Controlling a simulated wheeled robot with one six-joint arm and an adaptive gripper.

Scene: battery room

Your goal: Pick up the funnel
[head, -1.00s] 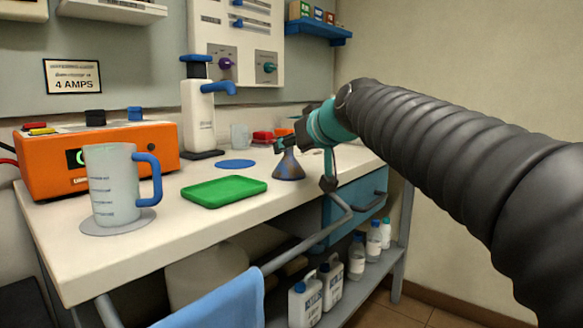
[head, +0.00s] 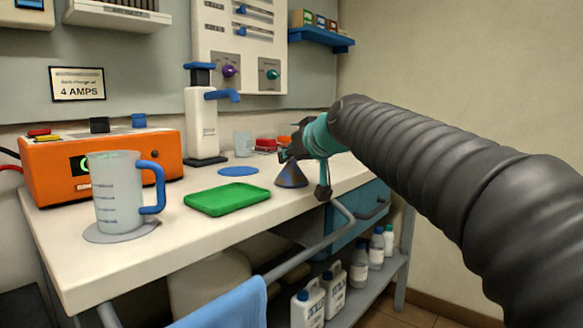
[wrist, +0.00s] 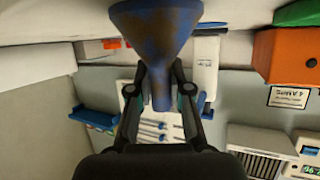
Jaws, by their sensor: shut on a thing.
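The funnel (head: 291,176) is a dark blue-grey cone with brownish patches, wide end down, at the right part of the bench. In the wrist view the funnel (wrist: 157,40) fills the top middle, its spout between my fingers. My gripper (head: 287,155) reaches in from the right and is shut on the funnel's spout. In the wrist view my gripper (wrist: 159,84) has a finger on each side of the spout. I cannot tell whether the funnel's rim touches the bench top.
A green tray (head: 228,198) and a blue disc (head: 238,171) lie left of the funnel. A measuring jug (head: 118,195), an orange charger (head: 100,165) and a white pump bottle (head: 201,122) stand further left. Red items (head: 266,144) sit behind. A rail (head: 310,250) runs along the bench front.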

